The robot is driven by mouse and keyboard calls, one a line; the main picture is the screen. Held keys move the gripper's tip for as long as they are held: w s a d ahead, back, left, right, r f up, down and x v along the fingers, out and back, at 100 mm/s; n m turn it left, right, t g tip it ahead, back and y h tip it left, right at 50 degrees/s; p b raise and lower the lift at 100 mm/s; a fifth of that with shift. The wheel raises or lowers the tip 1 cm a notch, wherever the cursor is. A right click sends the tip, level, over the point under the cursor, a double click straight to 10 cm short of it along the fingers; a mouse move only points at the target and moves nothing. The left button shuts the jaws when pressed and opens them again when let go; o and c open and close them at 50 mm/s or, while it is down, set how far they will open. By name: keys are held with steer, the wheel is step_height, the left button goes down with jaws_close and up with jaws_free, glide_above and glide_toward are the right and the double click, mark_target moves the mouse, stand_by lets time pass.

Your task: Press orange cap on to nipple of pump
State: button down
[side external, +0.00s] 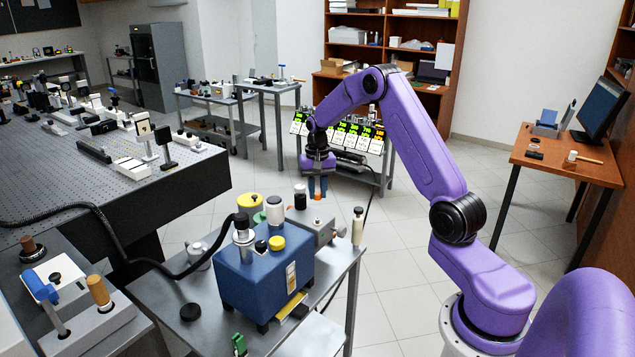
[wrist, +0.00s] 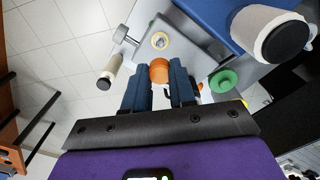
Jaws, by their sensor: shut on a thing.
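My gripper (side external: 318,187) is shut on a small orange cap, held between its blue fingertips. The orange cap (wrist: 159,70) also shows below the fingers in the side view (side external: 318,196). The cap hangs in the air, above and behind the right part of the pump cart. The blue pump (side external: 262,284) stands on the cart, with a dark hose joined to its top fitting. I cannot tell which fitting is the nipple.
A white cylinder with a black top (side external: 275,211), a yellow cap (side external: 250,201) and a green disc (wrist: 224,81) are near the pump. A cream bottle (side external: 357,227) stands at the cart's right edge. The air between my gripper and the cart looks clear.

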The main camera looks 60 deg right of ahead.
stand_by(0.3)
glide_above(317, 223)
steer(key=shift+s+f, duration=0.15)
steer(key=shift+f, duration=2.6)
steer(key=shift+f, duration=1.05)
steer(key=shift+f, duration=0.35)
steer(key=c, duration=0.8)
jaws_free()
steer(key=shift+c, duration=0.2)
steer(key=shift+r, duration=0.15)
step_height(317, 223, up, 21)
